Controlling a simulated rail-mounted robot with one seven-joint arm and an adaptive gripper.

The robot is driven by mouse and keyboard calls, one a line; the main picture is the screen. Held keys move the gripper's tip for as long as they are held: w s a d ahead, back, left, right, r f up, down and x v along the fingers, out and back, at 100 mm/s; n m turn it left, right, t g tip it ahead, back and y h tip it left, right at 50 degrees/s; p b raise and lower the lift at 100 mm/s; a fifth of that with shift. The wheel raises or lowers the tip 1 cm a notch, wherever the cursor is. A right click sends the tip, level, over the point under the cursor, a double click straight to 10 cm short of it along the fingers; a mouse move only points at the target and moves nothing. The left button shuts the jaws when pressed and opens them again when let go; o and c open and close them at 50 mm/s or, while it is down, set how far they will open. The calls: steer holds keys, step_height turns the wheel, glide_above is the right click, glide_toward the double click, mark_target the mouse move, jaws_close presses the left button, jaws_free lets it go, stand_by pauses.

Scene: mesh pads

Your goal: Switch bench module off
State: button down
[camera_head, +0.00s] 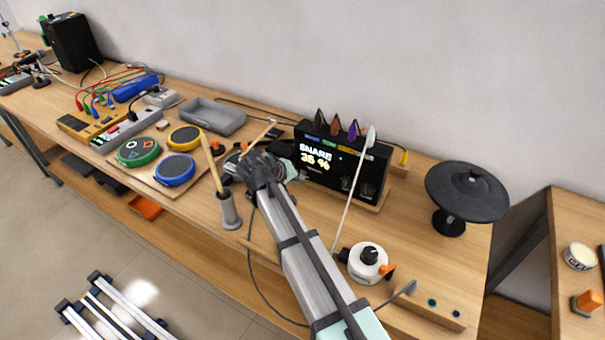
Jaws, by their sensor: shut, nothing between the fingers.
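A black module (345,165) stands at the back of the wooden bench, right of centre. Its screen is lit and reads "SNARE 35 %". A row of coloured labels and several pick-shaped pieces line its top edge. My gripper (258,165) is shut and empty, left of the module and apart from it in the picture. My arm reaches in from the bottom and hides part of the bench. Whether my gripper touches anything below it, I cannot tell. No power switch on the module can be made out.
A grey holder (229,209) with drumsticks stands just left of my gripper. Round pads (175,169) and a grey tray (213,117) lie farther left. A white round device (368,261) and a black cymbal pad (468,190) are on the right. A thin pale rod crosses before the module.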

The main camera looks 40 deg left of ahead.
steer(key=shift+w, duration=0.35)
steer(key=shift+s, duration=0.15)
stand_by(0.3)
steer(key=shift+s+d, duration=0.1)
steer(key=shift+s, duration=0.6)
steer(key=shift+s, duration=0.1)
steer(key=shift+s+d, duration=0.2)
steer(key=shift+s, duration=1.25)
steer(key=shift+s+d, duration=0.2)
steer(key=shift+s, duration=1.25)
